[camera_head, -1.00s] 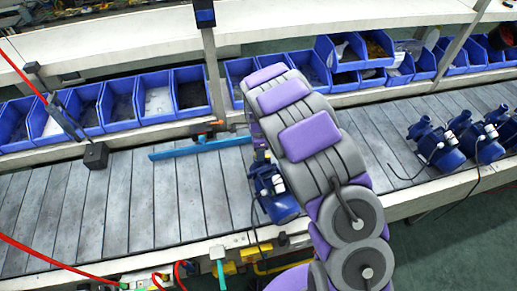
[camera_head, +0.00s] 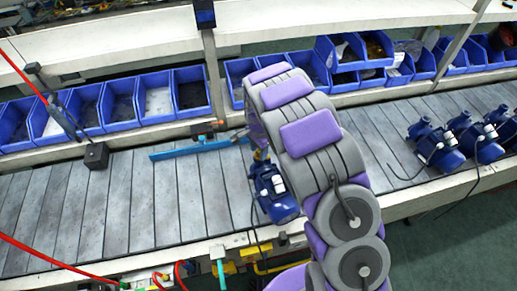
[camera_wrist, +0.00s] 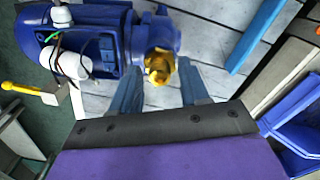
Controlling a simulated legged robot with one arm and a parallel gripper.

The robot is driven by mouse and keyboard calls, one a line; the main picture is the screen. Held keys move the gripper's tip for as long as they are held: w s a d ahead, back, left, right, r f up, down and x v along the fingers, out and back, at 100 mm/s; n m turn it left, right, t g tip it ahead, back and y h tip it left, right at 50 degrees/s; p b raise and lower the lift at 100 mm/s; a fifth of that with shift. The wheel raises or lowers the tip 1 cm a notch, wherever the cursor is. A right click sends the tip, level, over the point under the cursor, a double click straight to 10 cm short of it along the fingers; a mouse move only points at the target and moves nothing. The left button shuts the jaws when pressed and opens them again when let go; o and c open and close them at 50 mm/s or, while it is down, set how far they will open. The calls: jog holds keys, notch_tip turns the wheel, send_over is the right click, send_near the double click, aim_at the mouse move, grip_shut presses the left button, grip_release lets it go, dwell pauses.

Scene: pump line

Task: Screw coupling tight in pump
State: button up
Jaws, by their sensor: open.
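The blue pump (camera_head: 271,190) stands on the slatted conveyor, partly hidden by my purple and grey arm in the head view. In the wrist view the pump (camera_wrist: 105,45) lies across the upper left, with a white cylinder and loose wires on its body. The yellow brass coupling (camera_wrist: 159,66) sits at the pump's right end; I cannot tell how far it is screwed in. My gripper (camera_wrist: 160,92) is open, its two blue-grey fingers apart below the coupling in the picture, with nothing held between them. The head view hides the gripper behind the arm.
A blue bar (camera_head: 197,148) lies on the conveyor (camera_head: 130,205) left of the pump; it also shows in the wrist view (camera_wrist: 258,35). Blue bins (camera_head: 155,98) line the back. More pumps (camera_head: 436,145) stand at right. The left conveyor is mostly clear.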

jog(key=n, duration=0.3)
dwell(0.4)
jog(key=shift+n, duration=0.4)
jog(key=n, duration=0.3)
jog(key=shift+c, duration=0.3)
grip_shut()
jog(key=shift+m, duration=1.7)
